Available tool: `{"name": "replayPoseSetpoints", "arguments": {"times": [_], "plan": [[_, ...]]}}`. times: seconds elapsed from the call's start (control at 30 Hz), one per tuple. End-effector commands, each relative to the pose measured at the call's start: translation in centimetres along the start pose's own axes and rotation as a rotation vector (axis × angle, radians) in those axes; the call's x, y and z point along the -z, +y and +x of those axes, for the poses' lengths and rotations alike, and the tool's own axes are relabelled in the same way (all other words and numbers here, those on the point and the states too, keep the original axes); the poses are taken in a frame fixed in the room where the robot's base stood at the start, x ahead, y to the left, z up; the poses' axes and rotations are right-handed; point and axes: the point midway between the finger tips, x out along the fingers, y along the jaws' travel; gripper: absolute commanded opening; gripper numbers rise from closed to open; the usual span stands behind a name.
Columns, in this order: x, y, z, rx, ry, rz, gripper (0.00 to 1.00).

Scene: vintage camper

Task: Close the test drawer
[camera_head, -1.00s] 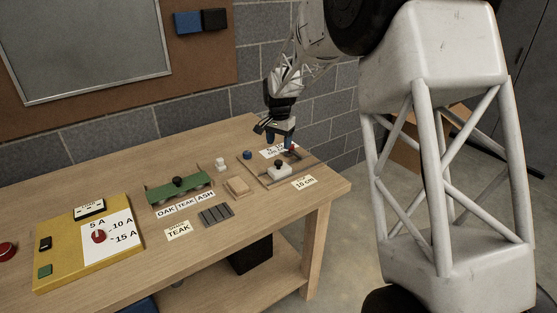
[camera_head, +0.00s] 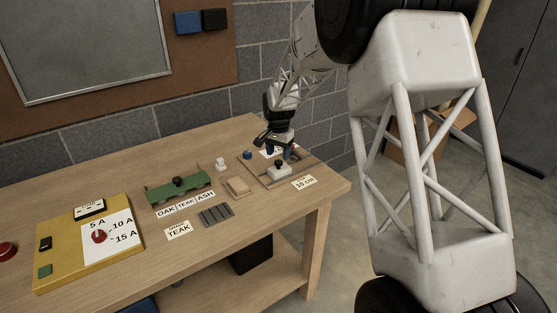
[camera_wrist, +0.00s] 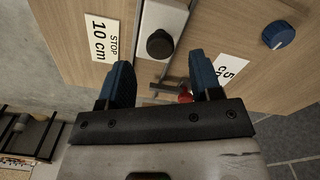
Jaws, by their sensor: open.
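I cannot tell which part is the test drawer. My gripper (camera_head: 279,151) is open and empty, above the back of a wooden board (camera_head: 260,179) at the table's right end. On the board is a white sliding block (camera_head: 279,173) with a black knob (camera_head: 279,163), on a rail. In the wrist view the block (camera_wrist: 150,15) and its knob (camera_wrist: 160,43) lie beyond the fingertips. A dark metal crosspiece and a red knob (camera_wrist: 185,96) show between my blue-tipped fingers (camera_wrist: 162,80); contact cannot be told.
Labels "10 cm" (camera_head: 304,183) and "5 cm" (camera_wrist: 234,69) flank the rail. A block wall (camera_head: 225,102) is behind.

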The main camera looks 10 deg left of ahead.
Motion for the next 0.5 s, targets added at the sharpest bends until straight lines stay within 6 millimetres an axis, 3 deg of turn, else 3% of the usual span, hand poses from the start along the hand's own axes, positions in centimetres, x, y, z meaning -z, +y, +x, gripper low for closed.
{"name": "replayPoseSetpoints", "arguments": {"times": [0.2, 0.5], "plan": [[0.0, 0.0, 2.4, 0.000, 0.000, 0.000, 0.59], [0.0, 0.0, 3.3, 0.000, 0.000, 0.000, 0.59]]}}
